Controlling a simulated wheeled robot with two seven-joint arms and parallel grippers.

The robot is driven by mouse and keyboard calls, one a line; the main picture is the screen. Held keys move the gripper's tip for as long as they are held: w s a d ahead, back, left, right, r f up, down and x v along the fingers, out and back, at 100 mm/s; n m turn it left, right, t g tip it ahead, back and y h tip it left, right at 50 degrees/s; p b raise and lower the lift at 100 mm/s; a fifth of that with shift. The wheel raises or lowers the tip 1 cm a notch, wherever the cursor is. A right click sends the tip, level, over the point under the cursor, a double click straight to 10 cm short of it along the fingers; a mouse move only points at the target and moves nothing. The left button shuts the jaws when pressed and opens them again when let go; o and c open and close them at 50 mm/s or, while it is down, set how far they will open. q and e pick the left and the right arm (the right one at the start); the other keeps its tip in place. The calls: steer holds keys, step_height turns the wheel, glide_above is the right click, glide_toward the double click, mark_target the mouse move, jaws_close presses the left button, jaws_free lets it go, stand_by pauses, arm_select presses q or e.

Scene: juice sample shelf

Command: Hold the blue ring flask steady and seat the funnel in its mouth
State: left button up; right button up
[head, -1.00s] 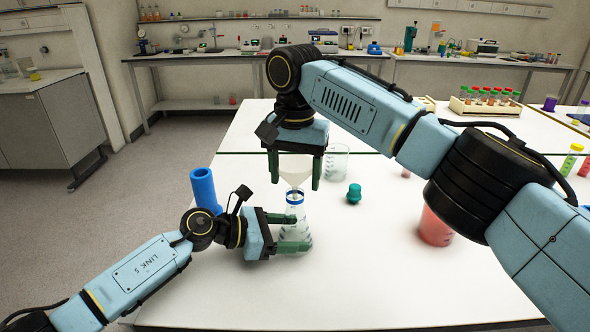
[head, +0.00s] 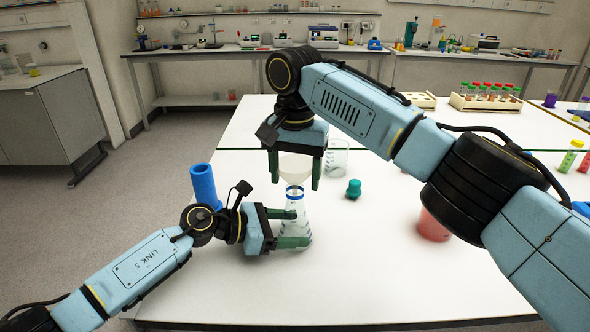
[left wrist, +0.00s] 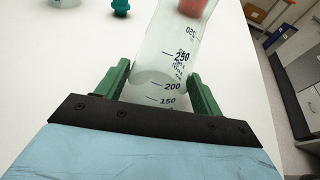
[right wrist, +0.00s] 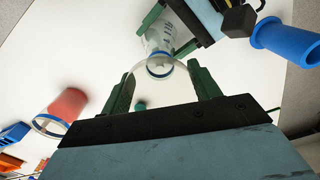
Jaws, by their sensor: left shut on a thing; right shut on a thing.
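The clear flask with the blue ring (head: 294,192) stands on the table; its graduations show in the left wrist view (left wrist: 175,60). My left gripper (head: 302,228) is shut on the flask's lower body from the left. The pale translucent funnel (head: 296,165) is directly above the blue ring, its cone lined up with the mouth. My right gripper (head: 295,181) reaches down from above and is shut on the funnel, one finger on each side. In the right wrist view the funnel (right wrist: 125,70) overlaps the flask mouth. Its stem is hidden, so I cannot tell how deep it sits.
A blue cylinder (head: 203,186) stands left of the flask, close to my left wrist. A teal stopper (head: 353,189) and an empty beaker (head: 337,157) are to the right. A red beaker (head: 434,226) is partly behind my right arm.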

steer(key=shift+f, duration=0.3)
steer(key=o, duration=1)
steer(key=shift+o, duration=0.2)
step_height(320, 180, up, 12)
steer(key=shift+r, duration=0.1)
